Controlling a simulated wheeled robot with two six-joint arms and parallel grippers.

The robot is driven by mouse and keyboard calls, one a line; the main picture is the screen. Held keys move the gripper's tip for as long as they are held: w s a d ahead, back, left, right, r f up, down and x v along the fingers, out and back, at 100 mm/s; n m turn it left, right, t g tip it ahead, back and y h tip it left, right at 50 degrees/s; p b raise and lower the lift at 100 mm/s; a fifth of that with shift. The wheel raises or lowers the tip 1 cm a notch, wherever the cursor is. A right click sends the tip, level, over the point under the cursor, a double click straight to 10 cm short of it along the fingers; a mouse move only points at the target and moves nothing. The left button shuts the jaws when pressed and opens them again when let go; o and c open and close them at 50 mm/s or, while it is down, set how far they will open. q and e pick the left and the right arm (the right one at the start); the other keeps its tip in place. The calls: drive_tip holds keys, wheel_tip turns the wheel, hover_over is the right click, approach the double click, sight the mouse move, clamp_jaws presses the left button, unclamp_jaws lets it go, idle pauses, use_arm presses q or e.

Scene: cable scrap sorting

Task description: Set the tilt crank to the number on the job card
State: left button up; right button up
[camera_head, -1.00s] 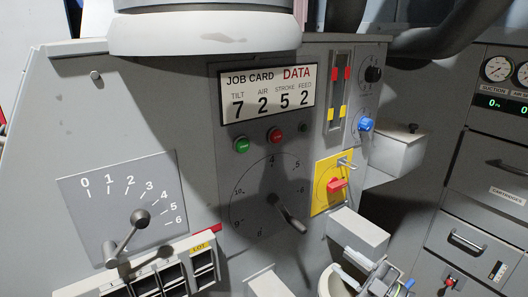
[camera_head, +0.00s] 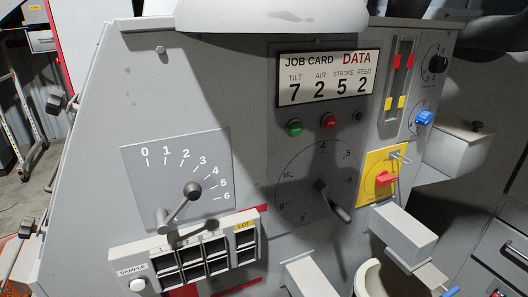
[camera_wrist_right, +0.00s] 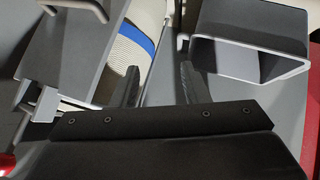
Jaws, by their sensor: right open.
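The job card (camera_head: 328,79) is on the grey panel and reads TILT 7, AIR 2, STROKE 5, FEED 2. Below it is a round dial (camera_head: 296,160) with 4 at the top, 5 and 6 to the right, and 9 and 10 on the left. Its dark crank (camera_head: 333,202) points to the lower right and covers part of the scale. I cannot read a tilt label on it. My right gripper (camera_wrist_right: 158,86) is open and empty in the wrist view. My left gripper is not in view.
A 0-to-6 scale plate (camera_head: 150,180) with a ball-ended lever (camera_head: 182,203) is at left. A sample rack (camera_head: 152,258) sits below it. A yellow plate with a red switch (camera_head: 386,178) and a protruding grey box (camera_head: 403,232) are right of the dial.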

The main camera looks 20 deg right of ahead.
drive_tip(key=s+a+f+m+g+y, duration=0.1)
drive_tip(key=s+a+f+g, duration=0.2)
drive_tip(key=s+a+f, duration=0.3)
drive_tip(key=s+a+f+m+g+y, duration=0.1)
drive_tip(key=s+a+f+g, duration=0.3)
drive_tip(key=s+a, duration=0.6)
wheel_tip(320, 180, down, 3)
drive_tip(key=shift+s+a+r, duration=0.15)
drive_tip(key=shift+s+a, duration=0.1)
drive_tip(key=shift+s, duration=0.2)
